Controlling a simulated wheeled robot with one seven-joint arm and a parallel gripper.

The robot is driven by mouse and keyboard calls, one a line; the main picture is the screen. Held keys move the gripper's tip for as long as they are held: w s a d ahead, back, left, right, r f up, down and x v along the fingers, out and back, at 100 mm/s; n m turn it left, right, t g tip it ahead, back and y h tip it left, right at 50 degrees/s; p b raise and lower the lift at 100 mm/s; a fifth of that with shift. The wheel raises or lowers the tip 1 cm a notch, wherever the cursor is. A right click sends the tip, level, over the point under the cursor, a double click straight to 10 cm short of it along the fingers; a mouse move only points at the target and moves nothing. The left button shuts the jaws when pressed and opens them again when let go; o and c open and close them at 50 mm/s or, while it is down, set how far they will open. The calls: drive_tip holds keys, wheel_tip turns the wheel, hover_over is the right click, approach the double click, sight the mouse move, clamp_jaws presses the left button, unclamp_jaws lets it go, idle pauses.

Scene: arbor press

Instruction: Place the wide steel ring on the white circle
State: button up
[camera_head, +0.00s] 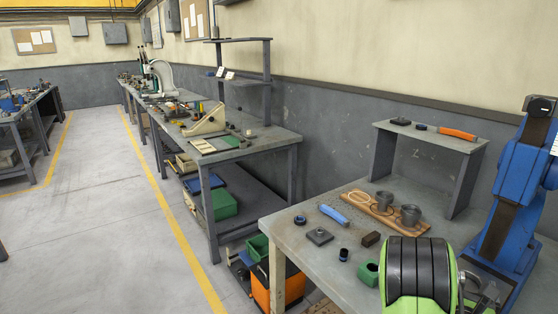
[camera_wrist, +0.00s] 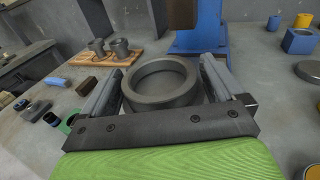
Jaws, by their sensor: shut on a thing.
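The wide steel ring (camera_wrist: 160,101) is a dark grey, thick-walled ring seen between my gripper's two fingers in the wrist view. My gripper (camera_wrist: 161,66) is shut on it from both sides. In the head view, my green and black wrist hides most of the gripper and ring. I cannot clearly make out the white circle. A pale round outline (camera_head: 358,199) shows at the left end of the wooden board (camera_head: 381,217), but I cannot tell whether it is that circle.
Two grey flanged cups (camera_head: 410,214) stand on the board. A blue press (camera_head: 517,185) stands at the right. A grey shelf (camera_head: 430,137) is behind the board.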

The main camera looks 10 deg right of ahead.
drive_tip(key=w+a+n+t+y+p, duration=0.1)
drive_tip(key=w+a+y, duration=0.1)
drive_tip(key=w+a, duration=0.1)
drive_tip(key=w+a+n+t+y+p, duration=0.1)
drive_tip(key=w+a+n, duration=0.1)
drive_tip(key=w+a, duration=0.2)
drive_tip(key=w+a+n+t+y+p, duration=0.1)
drive_tip(key=w+a+y+p, duration=0.1)
drive_tip(key=w+a, duration=0.2)
drive_tip(key=shift+w+a+t+y, duration=0.1)
drive_tip(key=shift+a+t+y, duration=0.2)
drive_tip(key=shift+a, duration=1.4)
drive_tip(key=shift+c, duration=1)
drive_tip(key=w+a+n+y, duration=0.1)
drive_tip(key=a, duration=0.2)
drive_tip(key=w+a+n+y+p, duration=0.1)
drive_tip(key=a, duration=0.2)
drive_tip(key=w+a+r+n+t+y, duration=0.1)
drive_tip(key=a, duration=0.3)
drive_tip(key=shift+w+y+p, duration=0.35)
drive_tip(key=shift+y+p, duration=0.05)
drive_tip(key=shift+c, duration=0.5)
drive_tip(key=w+a+n+y+p, duration=0.1)
drive_tip(key=a+n+y, duration=0.1)
drive_tip(key=a, duration=0.7)
drive_tip(key=shift+w+a+r+t+y, duration=0.15)
drive_tip(key=shift+a+r+t+y, duration=0.2)
drive_tip(key=shift+y, duration=0.25)
